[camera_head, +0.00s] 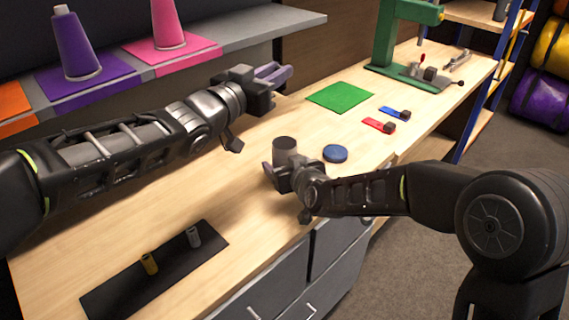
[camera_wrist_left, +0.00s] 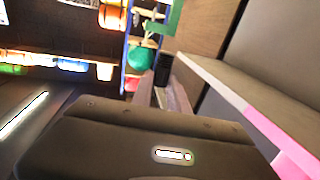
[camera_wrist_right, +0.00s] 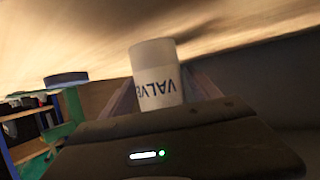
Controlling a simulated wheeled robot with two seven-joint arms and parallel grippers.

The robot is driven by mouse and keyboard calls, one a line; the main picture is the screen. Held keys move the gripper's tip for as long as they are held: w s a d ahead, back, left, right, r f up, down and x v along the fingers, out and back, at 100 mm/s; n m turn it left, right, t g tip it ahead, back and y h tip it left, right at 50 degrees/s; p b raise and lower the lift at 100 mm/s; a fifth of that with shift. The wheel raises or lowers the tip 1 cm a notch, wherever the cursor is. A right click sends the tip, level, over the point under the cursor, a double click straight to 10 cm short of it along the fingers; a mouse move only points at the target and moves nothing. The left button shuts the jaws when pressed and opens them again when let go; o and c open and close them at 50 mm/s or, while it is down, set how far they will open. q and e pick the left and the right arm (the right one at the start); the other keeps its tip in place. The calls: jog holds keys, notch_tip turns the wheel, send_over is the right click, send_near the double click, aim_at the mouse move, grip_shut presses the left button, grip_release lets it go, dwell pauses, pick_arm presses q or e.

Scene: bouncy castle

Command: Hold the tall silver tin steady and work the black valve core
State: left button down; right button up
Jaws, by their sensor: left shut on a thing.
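The tall silver tin (camera_head: 285,151) stands upright on the wooden bench. In the right wrist view the tin (camera_wrist_right: 157,75) is pale, with a label whose visible letters read like "VALVE". My right gripper (camera_head: 282,172) is low beside it, fingers apart on either side of the tin; I cannot see them pressing on it. My left gripper (camera_head: 284,73) is raised well above the bench, back from the tin, and shut. In the left wrist view a small black piece (camera_wrist_left: 163,66), which looks like the valve core, is at its fingertips. In the head view that piece is not clearly seen.
A blue disc (camera_head: 335,153) lies right of the tin. A green mat (camera_head: 341,97), red and blue tags (camera_head: 392,112) and a green press (camera_head: 395,40) are farther back. A black mat (camera_head: 120,296) bears brass and grey cylinders. A shelf with cones (camera_head: 235,42) is near my left gripper.

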jog(key=c, duration=1.3)
jog(key=shift+c, duration=0.2)
pick_arm(q)
jog(key=f, duration=0.3)
jog(key=a+f, duration=0.1)
jog(key=f, duration=0.1)
jog(key=shift+w, duration=0.4)
notch_tip(320, 180, down, 6)
jog(key=c, duration=1.2)
grip_release()
